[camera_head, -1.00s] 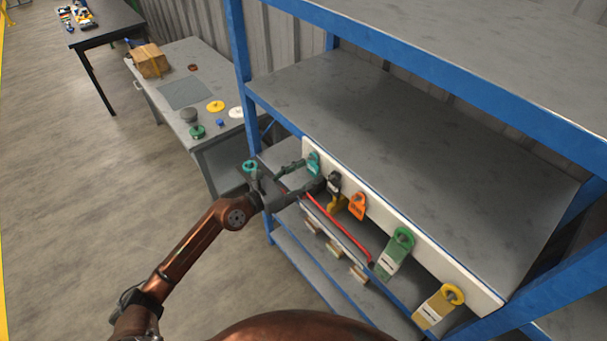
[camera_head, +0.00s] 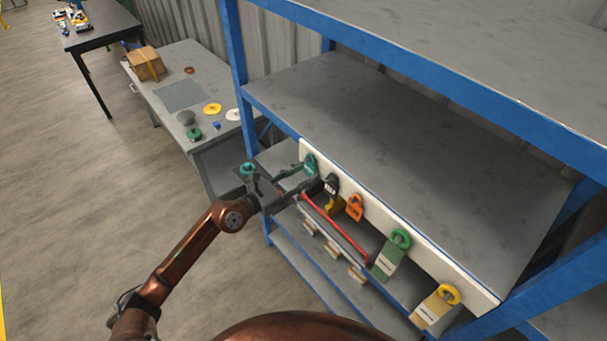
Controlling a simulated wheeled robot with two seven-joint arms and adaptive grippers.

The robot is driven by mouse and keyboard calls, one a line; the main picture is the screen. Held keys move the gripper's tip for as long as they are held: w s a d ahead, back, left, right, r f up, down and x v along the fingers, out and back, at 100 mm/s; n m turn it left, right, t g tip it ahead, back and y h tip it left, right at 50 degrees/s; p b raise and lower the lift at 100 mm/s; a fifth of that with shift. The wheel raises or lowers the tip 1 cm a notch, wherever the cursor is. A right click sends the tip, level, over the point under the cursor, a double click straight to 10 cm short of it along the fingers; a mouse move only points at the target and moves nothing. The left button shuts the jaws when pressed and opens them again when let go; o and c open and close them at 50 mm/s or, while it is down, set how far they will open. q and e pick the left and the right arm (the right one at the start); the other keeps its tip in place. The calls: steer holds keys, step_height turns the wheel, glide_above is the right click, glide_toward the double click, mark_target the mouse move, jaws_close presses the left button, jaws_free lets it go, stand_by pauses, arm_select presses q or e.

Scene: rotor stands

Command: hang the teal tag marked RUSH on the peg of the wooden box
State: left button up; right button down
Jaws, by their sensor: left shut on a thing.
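A teal tag (camera_head: 310,162) with a looped top is at the far left end of the white board on the blue-framed shelf. Its lower part is hidden by my gripper, and I cannot read its marking. My left gripper (camera_head: 309,179) is at this tag, with its fingers shut on it. The tag is still close against the board; I cannot tell whether it is still on its hook. A brown box (camera_head: 145,63), seemingly the wooden box, stands at the back left of the grey table; its peg cannot be made out. My right gripper is out of view.
Black, orange (camera_head: 354,207), green (camera_head: 389,257) and yellow (camera_head: 435,308) tags hang along the white board (camera_head: 420,254). A red bar (camera_head: 340,236) runs below it. The grey table (camera_head: 213,75) holds several small round items. Blue shelf posts (camera_head: 238,72) stand between board and table.

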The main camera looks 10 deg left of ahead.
arm_select(q)
steer(key=shift+r+v, duration=0.2)
steer(key=shift+v, duration=1.2)
steer(key=shift+r+v, duration=0.25)
steer(key=shift+v, duration=1.2)
steer(key=shift+w, duration=0.1)
